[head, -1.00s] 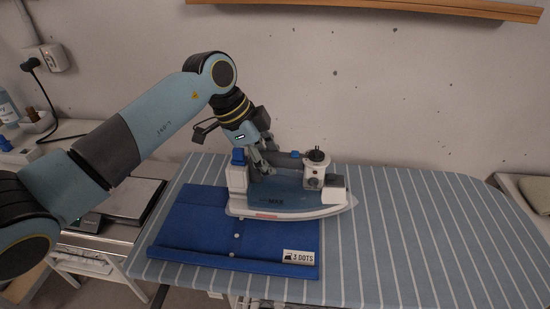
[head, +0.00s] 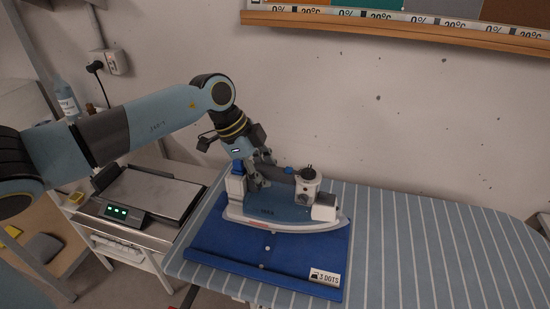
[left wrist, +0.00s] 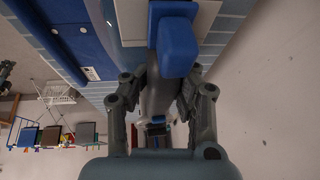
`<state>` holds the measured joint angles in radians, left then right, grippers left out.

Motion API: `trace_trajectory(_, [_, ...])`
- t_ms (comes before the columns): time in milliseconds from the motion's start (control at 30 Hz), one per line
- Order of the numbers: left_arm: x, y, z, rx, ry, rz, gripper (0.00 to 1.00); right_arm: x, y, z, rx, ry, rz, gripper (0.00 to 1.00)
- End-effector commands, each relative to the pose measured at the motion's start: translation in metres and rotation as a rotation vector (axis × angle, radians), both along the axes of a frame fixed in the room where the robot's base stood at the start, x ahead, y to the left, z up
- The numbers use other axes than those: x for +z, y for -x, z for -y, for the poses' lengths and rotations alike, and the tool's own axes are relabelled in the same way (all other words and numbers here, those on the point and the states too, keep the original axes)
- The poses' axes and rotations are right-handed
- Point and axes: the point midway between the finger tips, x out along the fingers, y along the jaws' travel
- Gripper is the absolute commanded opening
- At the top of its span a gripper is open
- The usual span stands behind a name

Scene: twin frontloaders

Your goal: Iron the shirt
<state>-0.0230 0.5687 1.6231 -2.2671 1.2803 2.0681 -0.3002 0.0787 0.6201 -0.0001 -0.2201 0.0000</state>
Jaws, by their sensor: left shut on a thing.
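The iron (head: 280,208) is blue and white with a pale soleplate, and its tip points right. It sits on or just above the upper part of the folded blue shirt (head: 262,262) in the head view. The shirt has a label reading "3 DOTS" at its lower right. My left gripper (head: 258,180) is shut on the iron's handle. In the left wrist view the gripper's fingers (left wrist: 160,95) are around the grey handle, with the iron's blue part at the top, and the shirt (left wrist: 70,35) shows at the upper left. My right gripper is not in view.
The striped blue ironing board (head: 430,240) has free room to the right of the shirt. A scale (head: 150,195) with a lit display stands on a side table at left. A bottle (head: 66,98) stands behind it. A wooden ledge (head: 400,30) runs along the wall.

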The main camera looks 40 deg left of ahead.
Motion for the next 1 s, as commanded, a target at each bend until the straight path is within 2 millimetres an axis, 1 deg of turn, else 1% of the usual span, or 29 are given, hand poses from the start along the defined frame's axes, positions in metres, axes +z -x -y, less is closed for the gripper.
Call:
trace_trajectory(233, [0.0, 0.006, -0.01, 0.002, -0.003, -0.005, 0.0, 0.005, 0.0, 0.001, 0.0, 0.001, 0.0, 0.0])
trace_trajectory(667, [0.002, 0.024, -0.046, 0.002, -0.003, -0.005, 0.0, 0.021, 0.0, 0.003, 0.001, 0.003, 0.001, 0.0])
trace_trajectory(1000, [0.001, 0.039, -0.074, 0.0, -0.003, -0.003, 0.0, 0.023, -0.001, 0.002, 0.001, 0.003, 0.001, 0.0])
